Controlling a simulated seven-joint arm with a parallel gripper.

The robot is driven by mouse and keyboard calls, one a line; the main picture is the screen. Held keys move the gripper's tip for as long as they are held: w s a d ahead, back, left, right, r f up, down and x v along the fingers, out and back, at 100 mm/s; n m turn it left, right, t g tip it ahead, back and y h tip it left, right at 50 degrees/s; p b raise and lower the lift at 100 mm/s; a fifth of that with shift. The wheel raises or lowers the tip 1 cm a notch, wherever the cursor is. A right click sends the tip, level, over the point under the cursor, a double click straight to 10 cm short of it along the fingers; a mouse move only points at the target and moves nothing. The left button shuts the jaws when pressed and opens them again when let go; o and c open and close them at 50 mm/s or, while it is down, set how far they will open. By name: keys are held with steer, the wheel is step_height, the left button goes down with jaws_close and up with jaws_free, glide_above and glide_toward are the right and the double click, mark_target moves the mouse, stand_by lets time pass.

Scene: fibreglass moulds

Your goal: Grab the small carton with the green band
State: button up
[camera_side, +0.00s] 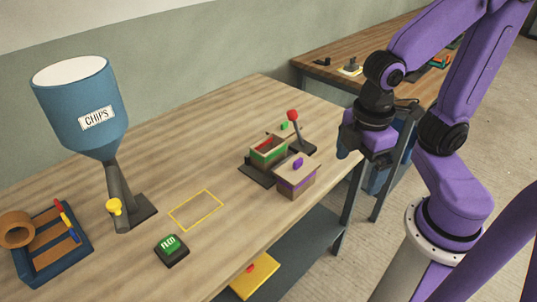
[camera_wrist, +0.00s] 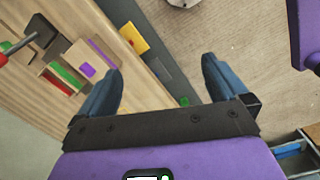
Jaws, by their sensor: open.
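The small carton with the green band (camera_side: 268,155) stands on a dark base on the wooden table, in the side view. Its top looks open, with something reddish inside. A tan flap with a green knob (camera_side: 284,126) shows just behind it. The green band also shows at the left of the wrist view (camera_wrist: 66,73). My gripper (camera_side: 352,152) is to the right of the carton, near the table's right end. In the wrist view its two fingers (camera_wrist: 163,68) are wide apart with nothing between them.
A purple-banded carton (camera_side: 297,183) with a purple knob stands just in front of the green-banded one. A red-knobbed lever (camera_side: 294,124) rises close behind. A chips hopper (camera_side: 82,108), yellow outline (camera_side: 196,209) and green button (camera_side: 171,247) are farther left. The middle of the table is clear.

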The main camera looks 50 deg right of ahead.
steer(key=w+a+f+n+t+h, duration=0.1)
steer(key=w+a+f+n+h, duration=0.2)
steer(key=w, duration=0.6)
steer(key=w+a+f+n+h, duration=0.15)
steer(key=w+a+h, duration=0.3)
steer(key=w, duration=0.45)
steer(key=w+a+f+n+t+h, duration=0.1)
steer(key=w+a+n+h, duration=0.2)
steer(key=w, duration=0.6)
glide_toward(264, 145)
steer(key=shift+m+h, duration=0.25)
steer(key=shift+h, duration=0.2)
steer(key=d, duration=0.1)
steer(key=s+d+f, duration=0.1)
steer(key=d, duration=0.1)
steer(key=d+f, duration=0.1)
steer(key=d, duration=0.1)
steer(key=shift+s+d+f, duration=0.15)
steer(key=shift+d, duration=0.05)
steer(key=c, duration=1.1)
